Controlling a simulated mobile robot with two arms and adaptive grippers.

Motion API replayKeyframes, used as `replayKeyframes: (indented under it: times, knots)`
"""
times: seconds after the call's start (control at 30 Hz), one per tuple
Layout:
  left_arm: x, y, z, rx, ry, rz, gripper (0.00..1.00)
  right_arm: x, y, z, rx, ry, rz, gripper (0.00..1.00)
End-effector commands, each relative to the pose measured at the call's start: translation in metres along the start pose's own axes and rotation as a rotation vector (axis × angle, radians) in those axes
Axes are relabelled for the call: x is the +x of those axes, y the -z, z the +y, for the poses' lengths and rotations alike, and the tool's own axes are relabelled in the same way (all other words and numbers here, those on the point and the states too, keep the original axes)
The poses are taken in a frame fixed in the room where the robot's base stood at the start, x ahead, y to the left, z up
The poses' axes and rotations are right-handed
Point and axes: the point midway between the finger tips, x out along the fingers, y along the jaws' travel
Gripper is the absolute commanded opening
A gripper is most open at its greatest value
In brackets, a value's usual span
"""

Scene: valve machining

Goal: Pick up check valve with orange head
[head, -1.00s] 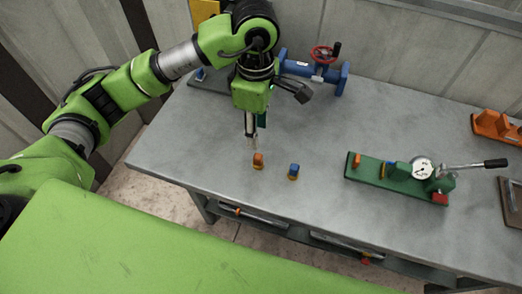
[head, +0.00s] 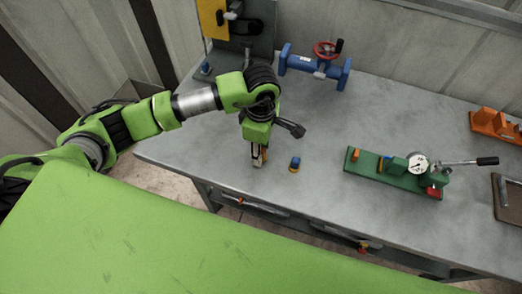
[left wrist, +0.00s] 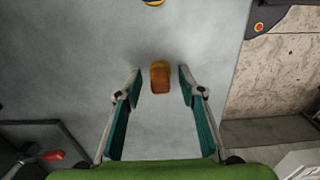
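The check valve with the orange head stands on the grey table and shows in the left wrist view (left wrist: 160,77). In the head view its orange part (head: 264,155) is partly hidden by my left gripper (head: 258,158). In the left wrist view my left gripper (left wrist: 160,72) is open, with one finger on each side of the orange head and gaps on both sides. My right gripper is not in view.
A green fixture with a dial gauge and lever (head: 395,173) lies on the table to the right. A blue pipe piece with a red handwheel (head: 315,66) is at the back. The table's front edge is close to the valves. An orange holder (head: 494,127) is far right.

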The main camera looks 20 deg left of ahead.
Motion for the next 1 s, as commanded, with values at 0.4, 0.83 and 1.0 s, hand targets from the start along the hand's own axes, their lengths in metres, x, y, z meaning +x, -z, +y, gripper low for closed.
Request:
replayKeyframes:
  times: [0.4,0.83,1.0]
  knots:
    - [-0.001,0.000,0.000,0.000,0.000,-0.001,0.00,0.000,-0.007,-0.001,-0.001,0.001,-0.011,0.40]
    - [-0.014,0.000,0.001,0.001,-0.005,-0.001,0.00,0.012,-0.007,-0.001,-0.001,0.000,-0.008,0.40]
    - [-0.049,-0.007,-0.014,0.007,-0.007,-0.003,0.00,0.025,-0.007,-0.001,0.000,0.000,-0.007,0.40]
